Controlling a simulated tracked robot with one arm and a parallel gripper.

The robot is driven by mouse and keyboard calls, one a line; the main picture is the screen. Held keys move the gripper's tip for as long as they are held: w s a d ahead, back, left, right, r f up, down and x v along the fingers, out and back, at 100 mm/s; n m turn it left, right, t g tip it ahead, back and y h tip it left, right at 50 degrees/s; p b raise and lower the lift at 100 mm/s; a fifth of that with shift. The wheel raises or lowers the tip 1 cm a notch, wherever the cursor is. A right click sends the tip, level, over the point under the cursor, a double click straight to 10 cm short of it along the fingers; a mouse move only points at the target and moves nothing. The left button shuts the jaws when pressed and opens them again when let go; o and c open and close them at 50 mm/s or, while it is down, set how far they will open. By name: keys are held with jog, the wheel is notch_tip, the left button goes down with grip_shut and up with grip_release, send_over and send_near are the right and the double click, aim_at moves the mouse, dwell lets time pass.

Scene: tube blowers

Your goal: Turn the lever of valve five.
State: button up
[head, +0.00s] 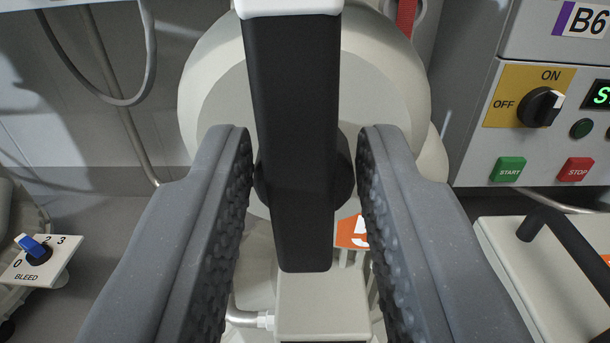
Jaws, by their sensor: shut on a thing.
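A long black lever (290,70) with a pale cap at its top hangs vertically in front of a pale round valve body (212,95). My gripper (305,145) has its two grey ridged fingers on either side of the lever, shut on it at about mid-length. An orange tag (352,232) with a white figure, partly hidden by the lever and the right finger, shows below the round body. The figure looks like a 5, but part of it is covered.
At right is a grey panel with an ON/OFF knob (541,107), a START button (508,169) and a STOP button (575,169). A black bar (575,255) lies over a pale box at lower right. A BLEED selector (35,250) stands at lower left.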

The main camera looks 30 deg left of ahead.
jog(key=shift+d+f, duration=0.15)
jog(key=shift+d, duration=0.15)
jog(key=o, duration=0.7)
jog(key=shift+a, duration=0.2)
jog(key=shift+s, duration=0.1)
jog(key=p+v, duration=0.3)
jog(key=v, duration=1)
jog(key=shift+s+d+p, duration=0.2)
jog(key=shift+d+p, duration=0.05)
jog(key=shift+p, duration=0.05)
